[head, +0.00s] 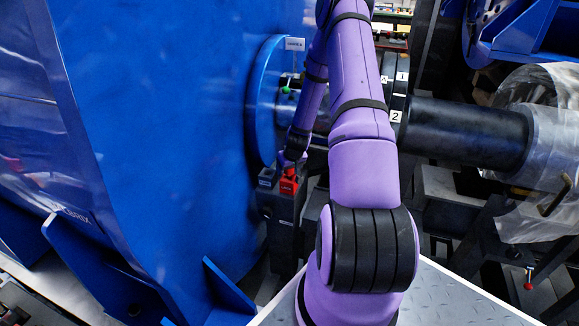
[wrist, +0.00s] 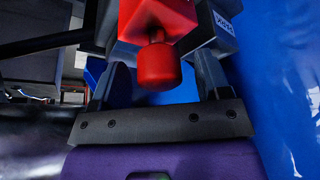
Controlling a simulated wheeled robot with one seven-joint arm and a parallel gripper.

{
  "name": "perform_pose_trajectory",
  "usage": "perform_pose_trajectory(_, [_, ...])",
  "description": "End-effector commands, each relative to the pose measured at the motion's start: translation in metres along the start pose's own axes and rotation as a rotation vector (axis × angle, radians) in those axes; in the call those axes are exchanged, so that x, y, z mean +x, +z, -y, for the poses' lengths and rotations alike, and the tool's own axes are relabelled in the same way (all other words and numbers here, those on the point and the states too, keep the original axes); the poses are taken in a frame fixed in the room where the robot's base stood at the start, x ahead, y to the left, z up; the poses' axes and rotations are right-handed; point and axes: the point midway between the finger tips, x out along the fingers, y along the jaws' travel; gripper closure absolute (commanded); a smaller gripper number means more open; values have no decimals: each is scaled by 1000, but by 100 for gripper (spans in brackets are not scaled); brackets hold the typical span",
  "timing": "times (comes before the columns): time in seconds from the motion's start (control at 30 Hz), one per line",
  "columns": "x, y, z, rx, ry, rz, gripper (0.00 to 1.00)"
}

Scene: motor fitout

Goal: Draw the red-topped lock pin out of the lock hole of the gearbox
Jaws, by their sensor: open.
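The red-topped lock pin shows in the wrist view as a round red knob (wrist: 159,66) on a short neck, standing out of a red block (wrist: 150,18). In the head view the red block (head: 288,187) sits on top of a dark post, with the knob mostly hidden by my gripper (head: 292,160). In the wrist view my gripper (wrist: 163,68) is open, with one finger on each side of the knob. Gaps show between the fingers and the knob. The pin's shaft is hidden in the block.
The large blue housing (head: 170,130) is close on the left. A green-topped piece (head: 285,90) is at the blue flange above. A black shaft (head: 465,132) extends right, and a metal plate (head: 440,300) lies at lower right.

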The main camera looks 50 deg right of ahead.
Motion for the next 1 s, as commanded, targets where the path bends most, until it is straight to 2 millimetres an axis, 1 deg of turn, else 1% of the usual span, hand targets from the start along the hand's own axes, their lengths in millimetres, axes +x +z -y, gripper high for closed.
perform_pose_trajectory(0.13, [0,0,0,0,0,0,30])
perform_pose_trajectory(0.17, [0,0,0,0,0,0,37])
perform_pose_trajectory(0.2, [0,0,0,0,0,0,46])
perform_pose_trajectory(0.27, [0,0,0,0,0,0,60])
perform_pose_trajectory(0.3, [0,0,0,0,0,0,69])
perform_pose_trajectory(0.37, [0,0,0,0,0,0,83])
perform_pose_trajectory(0.4, [0,0,0,0,0,0,86])
perform_pose_trajectory(0.57, [-2,-1,0,0,0,-1,86])
perform_pose_trajectory(1.0, [-16,-7,0,0,1,-2,86])
